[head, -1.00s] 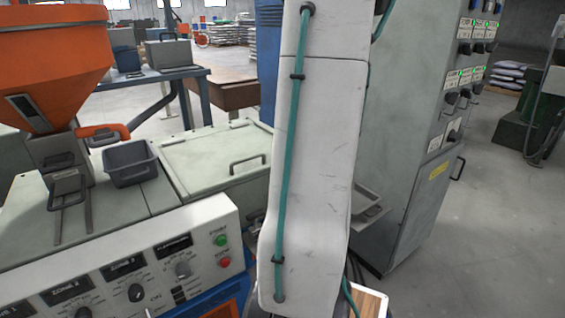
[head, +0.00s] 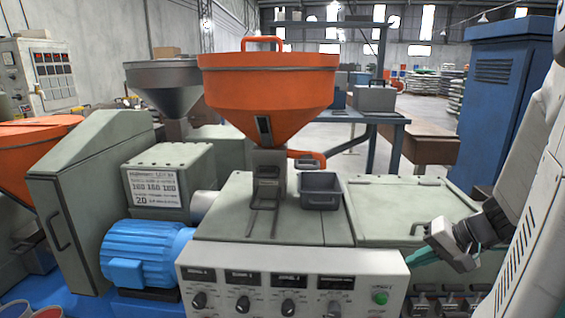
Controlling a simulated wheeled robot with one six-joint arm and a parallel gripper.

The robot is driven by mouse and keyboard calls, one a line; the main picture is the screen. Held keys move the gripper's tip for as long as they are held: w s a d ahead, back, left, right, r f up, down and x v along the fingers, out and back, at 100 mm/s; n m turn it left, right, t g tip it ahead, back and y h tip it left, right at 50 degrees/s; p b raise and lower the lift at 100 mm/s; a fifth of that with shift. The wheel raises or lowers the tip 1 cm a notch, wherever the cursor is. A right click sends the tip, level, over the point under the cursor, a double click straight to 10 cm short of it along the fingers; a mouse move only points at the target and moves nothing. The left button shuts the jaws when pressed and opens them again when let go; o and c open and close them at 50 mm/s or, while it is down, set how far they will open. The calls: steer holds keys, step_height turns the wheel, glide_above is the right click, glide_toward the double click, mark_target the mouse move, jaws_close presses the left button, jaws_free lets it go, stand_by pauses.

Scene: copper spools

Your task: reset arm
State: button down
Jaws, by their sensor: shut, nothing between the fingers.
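My gripper (head: 412,257) is at the right of the head view, at the end of my white and grey arm. Its teal fingers point left and are shut with nothing between them. It hangs in front of the pale green machine cover (head: 418,205), close to the right end of the control panel (head: 300,285). I cannot tell the exact gap to the machine. No copper spool can be made out.
An orange hopper (head: 268,90) and a small grey bin (head: 320,190) stand on the machine top. A blue motor (head: 145,252) is at the lower left. A blue cabinet (head: 500,100) stands behind my arm. Small dark fittings (head: 445,302) lie below the gripper.

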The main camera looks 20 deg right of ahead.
steer(key=s+a+r+n+g+h, duration=0.1)
steer(key=s+a+r+n+g, duration=0.1)
steer(key=a, duration=0.5)
steer(key=s+a+r+n+g+h, duration=0.1)
steer(key=a+r+n, duration=0.3)
steer(key=a, duration=0.4)
steer(key=s+a+r+n+g+h, duration=0.1)
steer(key=s+a+r+n+g, duration=0.1)
steer(key=a, duration=0.5)
steer(key=shift+s+a+r+n+g+h, duration=0.15)
steer(key=shift+s+r+n+g+h, duration=0.2)
steer(key=shift+s+r+n, duration=0.55)
steer(key=shift+s, duration=0.1)
stand_by(0.8)
